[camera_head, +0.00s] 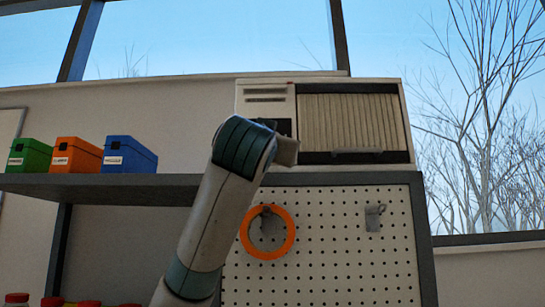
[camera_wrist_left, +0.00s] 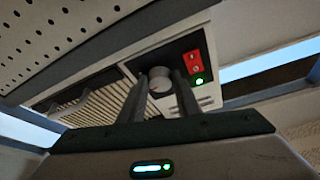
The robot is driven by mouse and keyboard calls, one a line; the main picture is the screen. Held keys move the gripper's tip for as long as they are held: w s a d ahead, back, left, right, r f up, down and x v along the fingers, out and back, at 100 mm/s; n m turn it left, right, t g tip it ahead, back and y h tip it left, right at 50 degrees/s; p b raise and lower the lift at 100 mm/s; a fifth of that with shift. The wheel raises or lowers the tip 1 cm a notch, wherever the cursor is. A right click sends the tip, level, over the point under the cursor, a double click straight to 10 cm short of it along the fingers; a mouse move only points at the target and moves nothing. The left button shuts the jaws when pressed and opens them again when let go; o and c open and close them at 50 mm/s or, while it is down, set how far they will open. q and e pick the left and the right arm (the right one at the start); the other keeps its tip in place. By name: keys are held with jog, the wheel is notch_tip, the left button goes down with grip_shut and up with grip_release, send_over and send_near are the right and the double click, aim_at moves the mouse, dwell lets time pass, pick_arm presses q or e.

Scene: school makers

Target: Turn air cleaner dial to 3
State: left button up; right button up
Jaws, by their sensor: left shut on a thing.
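The air cleaner (camera_head: 391,91) is a white box with a pleated filter front, standing above the pegboard in the head view. It also shows in the left wrist view (camera_wrist_left: 118,92). Its round pale dial (camera_wrist_left: 159,78) sits on a dark panel and lies between the two fingers of my left gripper (camera_wrist_left: 160,84), which is shut on it. In the head view my left gripper (camera_head: 286,150) is at the left part of the cleaner's front, and my wrist hides the dial. The number that the dial points to cannot be read. My right gripper is not in view.
Beside the dial are a red switch block (camera_wrist_left: 192,63) and a lit green light (camera_wrist_left: 199,82). A shelf (camera_head: 90,187) at the left holds green, orange and blue boxes (camera_head: 130,155). An orange ring (camera_head: 287,238) hangs on the pegboard (camera_head: 340,250) below, near a metal hook (camera_head: 374,217).

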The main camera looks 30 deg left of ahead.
pick_arm(q)
jog(key=shift+s+a+r+m+h+b, duration=0.1)
jog(key=shift+m+h, duration=0.75)
jog(key=shift+m, duration=1)
jog(key=shift+s+a+r+m+h+b, duration=0.15)
jog(key=shift+m+h, duration=0.75)
jog(key=shift+m, duration=1)
jog(key=shift+a+r+m+h+b, duration=0.1)
jog(key=shift+m+h, duration=0.75)
jog(key=shift+m, duration=1)
jog(key=o, duration=1.1)
jog(key=shift+d, duration=0.1)
jog(key=shift+c, duration=0.2)
